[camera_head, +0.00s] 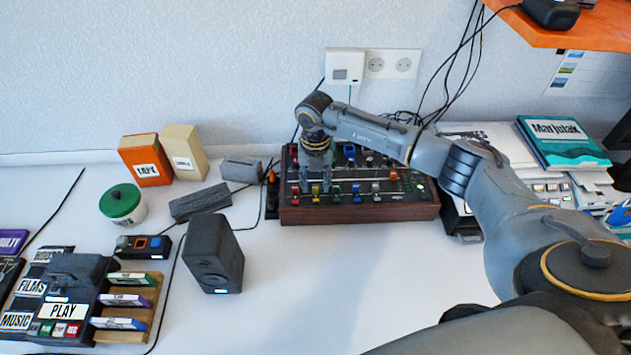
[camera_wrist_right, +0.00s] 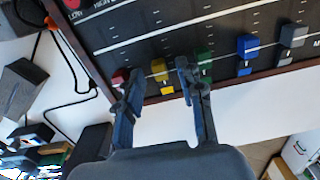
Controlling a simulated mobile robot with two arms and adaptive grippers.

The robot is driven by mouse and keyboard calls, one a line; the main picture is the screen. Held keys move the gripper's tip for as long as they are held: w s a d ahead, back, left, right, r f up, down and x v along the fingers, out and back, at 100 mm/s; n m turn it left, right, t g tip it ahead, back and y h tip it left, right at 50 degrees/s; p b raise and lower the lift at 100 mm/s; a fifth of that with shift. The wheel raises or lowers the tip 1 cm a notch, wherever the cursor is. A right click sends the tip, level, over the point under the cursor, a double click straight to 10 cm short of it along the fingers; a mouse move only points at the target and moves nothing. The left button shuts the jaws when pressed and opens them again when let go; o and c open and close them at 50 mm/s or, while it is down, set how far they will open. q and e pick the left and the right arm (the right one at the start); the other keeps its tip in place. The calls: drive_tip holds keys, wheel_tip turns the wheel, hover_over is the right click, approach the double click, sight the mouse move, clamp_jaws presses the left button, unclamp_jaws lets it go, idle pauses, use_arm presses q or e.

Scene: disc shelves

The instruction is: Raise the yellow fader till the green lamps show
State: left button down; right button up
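The mixer with wooden sides (camera_head: 365,214) stands against the back wall, with a row of coloured fader caps along its front. The yellow fader (camera_head: 316,190) is near the left end of the row, at the front end of its slot. My right gripper (camera_head: 320,180) is over this part of the panel. In the right wrist view its fingers (camera_wrist_right: 158,75) are open, with the yellow fader (camera_wrist_right: 160,69) showing between and just beyond the tips. I cannot tell whether they touch it. My left gripper is not in view.
The red fader (camera_wrist_right: 120,77) and green fader (camera_wrist_right: 205,59) flank the yellow one closely. A dark speaker (camera_head: 212,253) and a small grey box (camera_head: 201,203) stand to the left. Cables run behind the mixer. The white tabletop in front is clear.

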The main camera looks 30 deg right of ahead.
drive_tip(key=shift+f, duration=0.45)
drive_tip(key=shift+c, duration=0.4)
clamp_jaws()
